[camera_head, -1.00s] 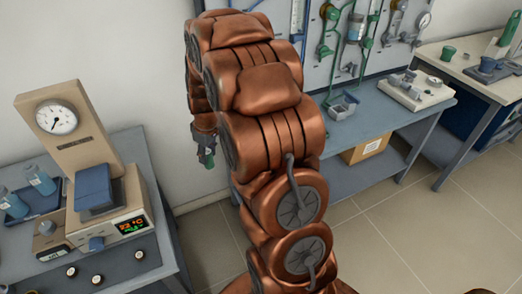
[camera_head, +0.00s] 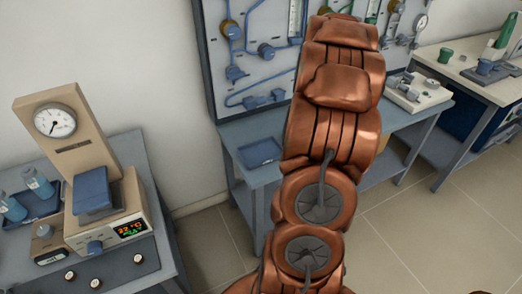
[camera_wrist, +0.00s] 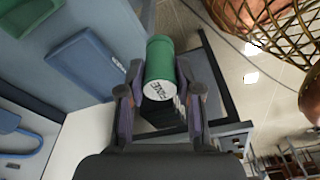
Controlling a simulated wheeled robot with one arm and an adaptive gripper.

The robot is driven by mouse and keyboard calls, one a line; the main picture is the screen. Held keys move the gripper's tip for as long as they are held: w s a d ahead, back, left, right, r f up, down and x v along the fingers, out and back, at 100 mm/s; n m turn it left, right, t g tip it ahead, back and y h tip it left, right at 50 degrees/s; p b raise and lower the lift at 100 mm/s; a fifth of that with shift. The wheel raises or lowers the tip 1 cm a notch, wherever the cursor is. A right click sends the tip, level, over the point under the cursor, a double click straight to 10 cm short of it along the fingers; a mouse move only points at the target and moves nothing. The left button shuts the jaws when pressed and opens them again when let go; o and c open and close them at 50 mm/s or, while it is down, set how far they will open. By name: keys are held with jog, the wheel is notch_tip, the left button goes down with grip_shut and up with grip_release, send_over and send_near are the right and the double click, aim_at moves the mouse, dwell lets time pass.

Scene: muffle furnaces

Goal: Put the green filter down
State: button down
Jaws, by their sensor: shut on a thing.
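The green filter (camera_wrist: 160,62) is a green cylinder with a white, lettered end face. In the wrist view it sits between the two fingers of my gripper (camera_wrist: 161,92), which is shut on it. A blue tray (camera_wrist: 85,62) lies to the left of the filter in that view, apart from it, on the blue-grey bench (camera_wrist: 115,25). In the head view a blue tray (camera_head: 262,152) lies on the bench left of my arm. My gripper and the filter are hidden behind my arm there.
A wall panel with blue tubing (camera_head: 262,50) stands behind the bench. A grey fixture (camera_head: 418,90) is on the bench's right part. A beige instrument with a gauge (camera_head: 75,140) stands on the left table. A further table (camera_head: 450,65) is at right.

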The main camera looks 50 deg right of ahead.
jog(key=w+p, duration=0.1)
jog(key=w, duration=0.4)
jog(key=w+d+f+p, duration=0.1)
jog(key=w+p, duration=0.1)
jog(key=w, duration=0.3)
jog(key=w+d+p, duration=0.1)
jog(key=w, duration=0.4)
jog(key=shift+w+f, duration=0.15)
jog(key=shift+w, duration=0.05)
notch_tip(320, 180, down, 3)
jog(key=shift+r+p, duration=0.15)
jog(key=shift+p, duration=0.85)
jog(key=shift+w+f, duration=0.1)
jog(key=shift+f, duration=0.35)
jog(key=shift+f, duration=0.2)
jog(key=c, duration=0.8)
grip_release()
jog(key=shift+r, duration=0.1)
